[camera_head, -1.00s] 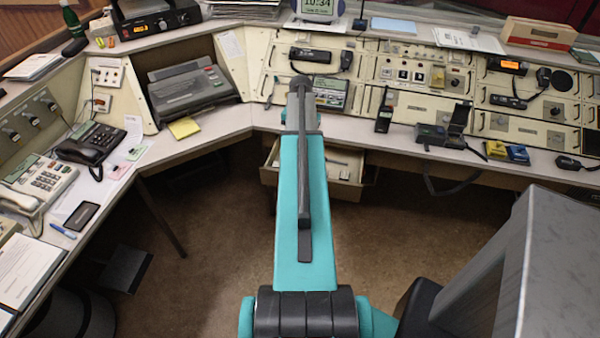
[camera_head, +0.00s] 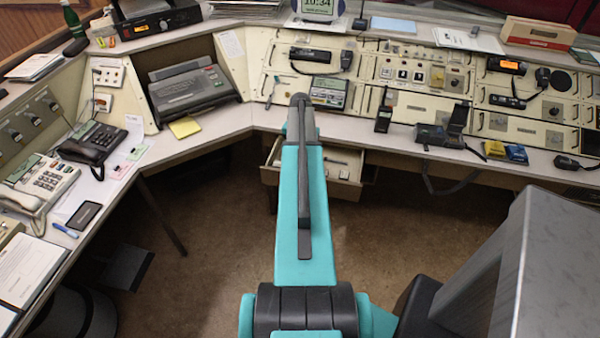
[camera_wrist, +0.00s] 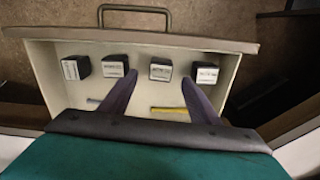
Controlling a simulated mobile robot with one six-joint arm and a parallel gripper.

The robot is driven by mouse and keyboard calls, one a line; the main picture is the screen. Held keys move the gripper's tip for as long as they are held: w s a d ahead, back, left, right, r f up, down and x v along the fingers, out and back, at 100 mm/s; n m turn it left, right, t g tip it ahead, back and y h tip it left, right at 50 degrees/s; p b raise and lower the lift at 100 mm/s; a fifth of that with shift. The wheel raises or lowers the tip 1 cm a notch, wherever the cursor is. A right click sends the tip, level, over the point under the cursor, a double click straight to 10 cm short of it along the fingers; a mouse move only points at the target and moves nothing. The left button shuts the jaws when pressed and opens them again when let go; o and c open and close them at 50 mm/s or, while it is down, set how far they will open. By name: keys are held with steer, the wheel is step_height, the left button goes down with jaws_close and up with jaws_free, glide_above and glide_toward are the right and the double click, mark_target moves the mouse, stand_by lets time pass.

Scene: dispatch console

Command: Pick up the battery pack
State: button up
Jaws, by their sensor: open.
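In the wrist view, several black blocks with white labels stand in a row in an open drawer (camera_wrist: 225,56); the labels are too small to read. They look like battery packs: far left (camera_wrist: 75,67), left middle (camera_wrist: 115,65), right middle (camera_wrist: 160,69) and far right (camera_wrist: 204,73). My gripper (camera_wrist: 159,82) is open and empty over the drawer. The right-middle block shows between the fingers. In the head view the drawer (camera_head: 268,176) is partly hidden behind my arm.
A yellow pencil (camera_wrist: 170,110) and a grey pen (camera_wrist: 93,100) lie in the drawer. The drawer handle (camera_wrist: 134,9) is at the top. In the head view, a yellow block (camera_head: 495,149) and a blue block (camera_head: 517,153) sit on the desk. Open floor lies before the drawer.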

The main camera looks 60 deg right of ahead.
steer(key=shift+f, duration=0.1)
steer(key=shift+w+d+f+p, duration=0.1)
steer(key=shift+d+f+p, duration=0.05)
steer(key=shift+f+p, duration=0.8)
steer(key=shift+f, duration=1.55)
steer(key=c, duration=1.2)
steer(key=shift+c, duration=0.2)
steer(key=shift+r, duration=0.15)
step_height(320, 180, up, 10)
steer(key=b, duration=0.2)
